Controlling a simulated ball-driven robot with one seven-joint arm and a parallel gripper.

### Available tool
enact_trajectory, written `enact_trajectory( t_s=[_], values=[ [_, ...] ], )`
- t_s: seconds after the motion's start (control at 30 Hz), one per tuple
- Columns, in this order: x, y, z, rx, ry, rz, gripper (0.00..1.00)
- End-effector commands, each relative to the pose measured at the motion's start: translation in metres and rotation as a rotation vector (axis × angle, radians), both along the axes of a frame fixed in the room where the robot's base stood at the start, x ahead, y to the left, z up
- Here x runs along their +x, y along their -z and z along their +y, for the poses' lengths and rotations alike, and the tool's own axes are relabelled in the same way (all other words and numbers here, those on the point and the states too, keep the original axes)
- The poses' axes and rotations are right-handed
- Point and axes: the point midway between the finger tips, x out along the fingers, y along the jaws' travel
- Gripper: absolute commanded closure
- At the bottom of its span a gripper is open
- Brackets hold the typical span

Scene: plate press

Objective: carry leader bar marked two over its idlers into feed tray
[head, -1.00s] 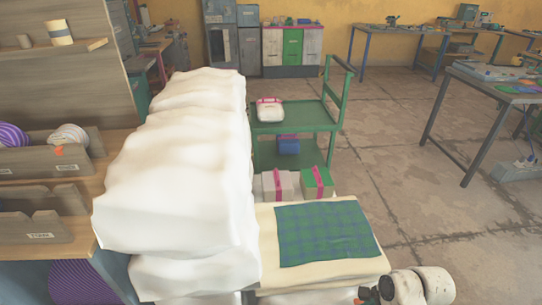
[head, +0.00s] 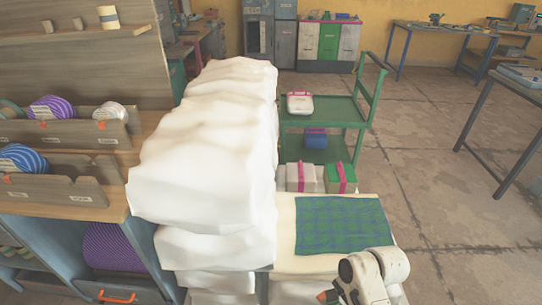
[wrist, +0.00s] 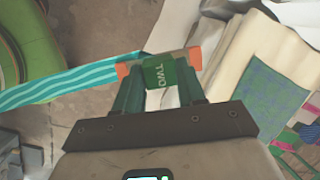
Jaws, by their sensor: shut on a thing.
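The leader bar (wrist: 160,71), with a green tag reading TWO and orange ends, is between the fingers of my gripper (wrist: 160,88) in the wrist view. My gripper is shut on it. A teal striped web (wrist: 60,83) runs from the bar's left end toward the left edge. In the head view my arm is at the bottom right, with a small orange tip beside it; the gripper itself does not clearly show. I cannot make out the idlers or the feed tray in either view.
A white-covered bulk (head: 205,160) stands in the middle. A cream surface with a green plaid cloth (head: 342,224) lies right of it. Shelves with striped rolls (head: 52,108) are at left, a green cart (head: 335,112) behind. Open floor lies to the right.

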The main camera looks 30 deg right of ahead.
Motion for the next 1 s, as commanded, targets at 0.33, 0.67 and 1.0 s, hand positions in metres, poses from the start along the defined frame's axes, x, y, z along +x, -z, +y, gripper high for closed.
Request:
enact_trajectory(
  t_s=[0.33,0.67,1.0],
  values=[
    [0.09,-0.024,0.094,-0.005,-0.903,0.002,1.0],
    [0.112,-0.034,0.128,-0.001,-1.502,0.003,1.0],
    [0.113,-0.035,0.13,0.001,-1.577,0.001,1.0]
  ],
)
